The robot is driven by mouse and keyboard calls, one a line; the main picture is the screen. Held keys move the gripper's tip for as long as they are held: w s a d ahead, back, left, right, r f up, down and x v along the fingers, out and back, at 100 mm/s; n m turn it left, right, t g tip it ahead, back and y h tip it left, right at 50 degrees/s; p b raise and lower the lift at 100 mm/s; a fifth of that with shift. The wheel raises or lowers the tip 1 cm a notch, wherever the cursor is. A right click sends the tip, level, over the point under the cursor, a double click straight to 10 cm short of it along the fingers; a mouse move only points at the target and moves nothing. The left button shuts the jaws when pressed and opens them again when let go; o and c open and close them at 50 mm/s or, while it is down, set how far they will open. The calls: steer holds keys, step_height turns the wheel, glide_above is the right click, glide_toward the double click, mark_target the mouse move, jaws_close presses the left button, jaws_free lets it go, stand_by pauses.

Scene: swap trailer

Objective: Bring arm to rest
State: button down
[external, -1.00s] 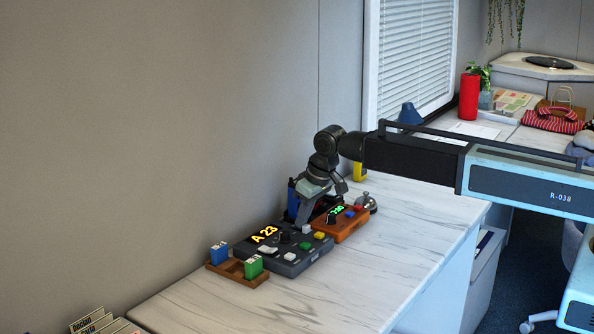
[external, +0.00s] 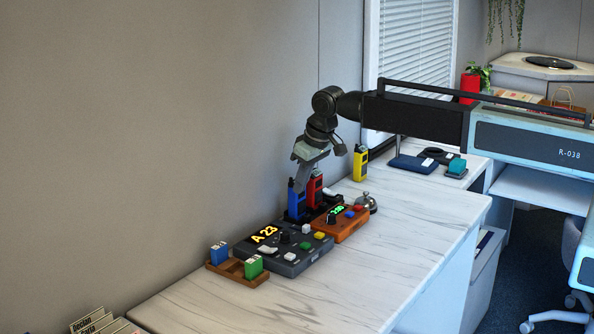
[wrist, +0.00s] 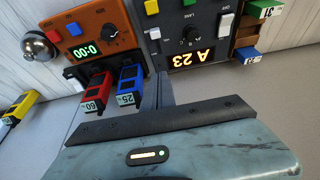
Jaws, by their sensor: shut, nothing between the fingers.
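My gripper (external: 303,184) is shut and empty. In the external view it hangs from my raised arm, pointing down above the blue handset (external: 296,200) and the red handset (external: 315,188), which stand in a dark holder at the back of the counter. Whether its tip touches the blue handset I cannot tell. In the wrist view the blue handset (wrist: 128,86) and the red handset (wrist: 97,92) show beyond the grey edge of my gripper housing.
A dark console (external: 285,260) reading A 23, an orange console (external: 340,229), a bell (external: 366,203) and a wooden tray (external: 232,270) with blue and green blocks stand on the marble counter (external: 400,225). A yellow handset (external: 360,163) stands behind. The counter's front is clear.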

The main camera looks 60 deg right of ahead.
steer(key=s+d+g, duration=0.2)
steer(key=s, duration=1.2)
steer(key=s+d+f+g, duration=0.1)
steer(key=s+d+g, duration=0.1)
steer(key=s, duration=1.3)
steer(key=shift+f, duration=0.25)
stand_by(0.8)
